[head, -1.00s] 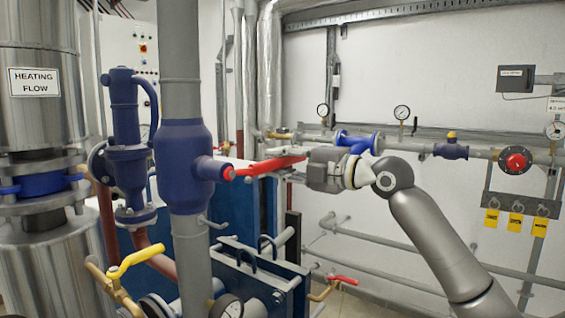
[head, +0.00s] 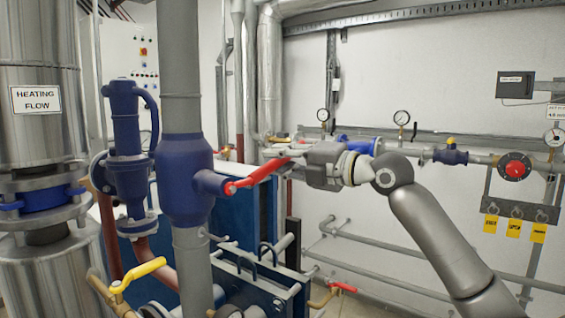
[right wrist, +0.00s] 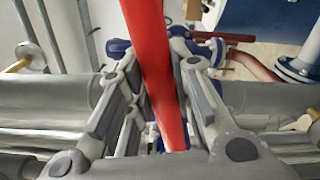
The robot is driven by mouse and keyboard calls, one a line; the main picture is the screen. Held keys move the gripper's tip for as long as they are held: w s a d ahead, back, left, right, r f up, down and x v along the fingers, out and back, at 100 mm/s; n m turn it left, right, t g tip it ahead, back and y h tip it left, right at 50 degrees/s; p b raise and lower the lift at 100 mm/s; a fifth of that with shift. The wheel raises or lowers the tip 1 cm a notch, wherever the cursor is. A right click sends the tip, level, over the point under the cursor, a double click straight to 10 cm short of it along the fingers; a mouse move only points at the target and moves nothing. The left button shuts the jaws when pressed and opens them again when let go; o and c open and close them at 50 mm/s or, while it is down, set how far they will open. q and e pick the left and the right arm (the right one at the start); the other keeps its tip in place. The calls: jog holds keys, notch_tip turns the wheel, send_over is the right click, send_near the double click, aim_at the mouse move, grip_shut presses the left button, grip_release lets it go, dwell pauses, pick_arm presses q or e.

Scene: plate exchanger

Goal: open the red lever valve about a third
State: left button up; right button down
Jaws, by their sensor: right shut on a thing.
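The red lever (head: 258,174) is on the blue valve body (head: 184,180) of the vertical grey pipe in the head view. It runs from the valve's short blue neck up and to the right. My right gripper (head: 287,164) is shut on the lever's outer part. In the right wrist view the red lever (right wrist: 150,55) passes between the two finger pads of my right gripper (right wrist: 160,105). The fingers hide part of the lever in the head view. My left gripper is not in view.
A yellow lever (head: 139,274) is low at the left. A blue strainer-like fitting (head: 127,150) stands left of the valve. A smaller red lever (head: 343,287) is low near the middle. Pipes with gauges (head: 402,117) run along the back wall.

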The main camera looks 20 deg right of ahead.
jog(key=shift+s+a+r+n+p, duration=0.15)
jog(key=shift+r+n+p, duration=0.2)
jog(key=shift+r+n, duration=0.25)
jog(key=shift+s+a+r+n+p, duration=0.2)
jog(key=shift+r+n+p, duration=0.25)
jog(key=shift+r, duration=0.2)
jog(key=shift+s+a+r+n+p, duration=0.15)
jog(key=shift+r+n+p, duration=0.15)
jog(key=shift+r+n, duration=0.3)
jog(key=c, duration=1.3)
grip_release()
jog(key=shift+o, duration=0.2)
jog(key=shift+f, duration=0.1)
jog(key=shift+s+d, duration=0.1)
jog(key=shift+d, duration=0.05)
jog(key=v, duration=1.1)
jog(key=shift+s, duration=0.25)
jog(key=shift+d, duration=0.15)
